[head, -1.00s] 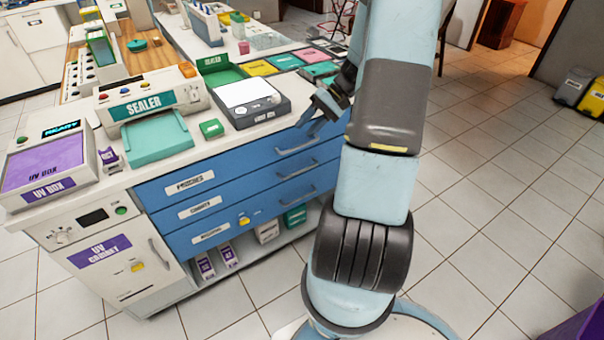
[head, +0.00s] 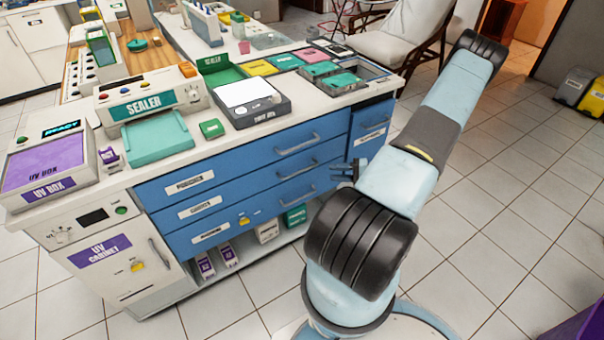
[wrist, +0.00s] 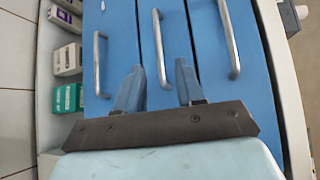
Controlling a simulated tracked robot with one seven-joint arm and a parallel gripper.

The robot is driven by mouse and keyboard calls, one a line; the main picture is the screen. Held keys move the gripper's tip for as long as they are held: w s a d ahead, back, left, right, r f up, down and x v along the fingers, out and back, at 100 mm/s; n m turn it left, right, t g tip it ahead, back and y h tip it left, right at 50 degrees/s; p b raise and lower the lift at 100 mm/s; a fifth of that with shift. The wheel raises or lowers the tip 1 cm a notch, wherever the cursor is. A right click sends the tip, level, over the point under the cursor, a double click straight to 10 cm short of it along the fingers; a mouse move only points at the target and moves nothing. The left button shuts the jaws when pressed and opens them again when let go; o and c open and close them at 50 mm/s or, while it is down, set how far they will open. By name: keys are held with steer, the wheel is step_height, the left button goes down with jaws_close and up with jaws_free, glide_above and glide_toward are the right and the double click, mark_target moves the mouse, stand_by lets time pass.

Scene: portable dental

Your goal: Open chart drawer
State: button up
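A blue drawer unit stands under the counter with three stacked drawers: top (head: 240,165), middle (head: 255,190) and bottom (head: 225,235). All are shut, each with a bar handle and a white label. I cannot read surely which label names charts. My gripper (head: 347,170), partly hidden behind my arm in the head view, is at the right end of the drawer fronts. In the wrist view my gripper (wrist: 158,65) is open and empty, facing the fronts. The middle handle (wrist: 157,45) appears between its fingers; the remaining distance is unclear. The bottom handle (wrist: 100,65) and top handle (wrist: 228,40) lie either side.
A yellow padlock-like piece (head: 244,220) is on the bottom drawer. Boxes (head: 268,232) stand on the open shelf below. A UV cabinet (head: 110,255) is at the left, another blue drawer (head: 371,135) at the right.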

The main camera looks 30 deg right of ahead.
steer(key=x, duration=1.3)
steer(key=shift+w+f, duration=0.3)
steer(key=shift+f, duration=0.1)
steer(key=shift+a, duration=0.1)
jaws_close()
